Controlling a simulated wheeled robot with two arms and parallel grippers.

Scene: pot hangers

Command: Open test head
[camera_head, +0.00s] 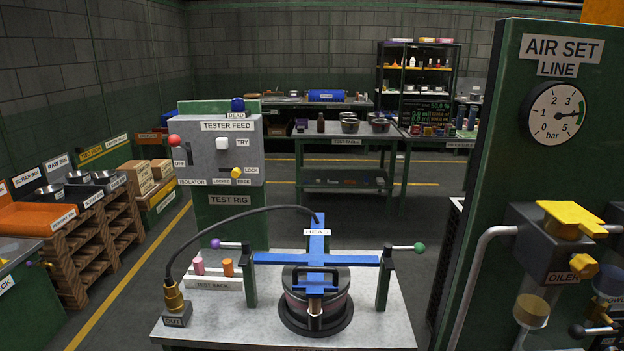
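The test head is a blue cross-shaped frame (317,258) labelled HEAD, in the middle of the head view. It sits over a dark round pot (340,302) on the grey test bench top (385,335). Its crossbar lies between two dark green posts. A lever with a purple knob (216,244) points left from the left post. A lever with a green knob (419,248) points right from the right post. A black hose (215,222) arches from the head to a brass fitting on a block marked OUT (176,315). Neither gripper is in view.
The test rig panel (222,165) stands behind the bench. A test rack (215,283) with pink and orange pieces is left of the head. A green air-set panel (560,130) with gauge and oiler closes off the right. Pallets and bins line the left.

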